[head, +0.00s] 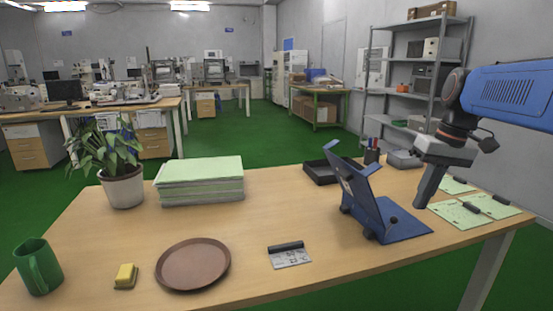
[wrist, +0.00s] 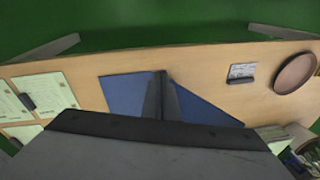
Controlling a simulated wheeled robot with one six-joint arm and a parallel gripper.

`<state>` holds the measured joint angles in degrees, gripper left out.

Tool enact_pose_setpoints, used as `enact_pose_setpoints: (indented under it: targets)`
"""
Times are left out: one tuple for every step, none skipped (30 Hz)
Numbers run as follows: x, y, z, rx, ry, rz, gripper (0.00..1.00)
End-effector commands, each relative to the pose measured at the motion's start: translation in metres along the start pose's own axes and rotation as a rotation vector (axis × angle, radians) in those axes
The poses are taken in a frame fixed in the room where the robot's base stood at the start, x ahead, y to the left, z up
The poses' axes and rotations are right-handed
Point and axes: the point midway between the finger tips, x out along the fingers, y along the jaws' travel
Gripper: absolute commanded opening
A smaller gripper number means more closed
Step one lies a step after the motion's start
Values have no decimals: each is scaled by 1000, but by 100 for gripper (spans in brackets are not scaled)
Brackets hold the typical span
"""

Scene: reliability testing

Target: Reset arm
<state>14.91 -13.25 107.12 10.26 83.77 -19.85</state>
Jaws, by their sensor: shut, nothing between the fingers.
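My gripper (head: 428,187) is at the right in the head view, above the table and pointing down. Its fingers are together and hold nothing. It hangs over the right part of a blue angled stand (head: 385,218), apart from it as far as I can tell. In the wrist view, the dark gripper body fills the bottom, and the shut fingers (wrist: 163,98) show in front of the blue stand (wrist: 205,106).
The wooden table (head: 335,255) carries a green mug (head: 38,267), yellow block (head: 125,276), brown plate (head: 193,265), label holder (head: 290,256), paper stack (head: 200,182), potted plant (head: 123,188), black tray (head: 321,173) and green sheets (head: 458,214). The table's front middle is mostly clear.

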Motion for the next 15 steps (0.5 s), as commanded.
enact_pose_setpoints:
  targets:
    - [6,-8,14,1,15,14,0]
    - [10,-12,21,3,23,23,0]
    - [16,-16,31,7,36,35,0]
    - [21,-19,38,9,44,43,0]
    - [25,-22,45,12,55,51,0]
    - [31,-26,54,15,68,62,0]
    - [36,-29,62,17,77,70,0]
    - [41,-31,69,19,88,78,0]
    - [48,-34,79,21,101,87,0]
    - [53,-36,86,23,112,93,0]
    - [58,-38,93,24,124,100,0]
    - [65,-41,102,26,138,109,0]
    - [71,-42,109,27,149,115,0]
    - [77,-44,117,28,160,120,0]
    - [85,-46,126,29,175,127,0]
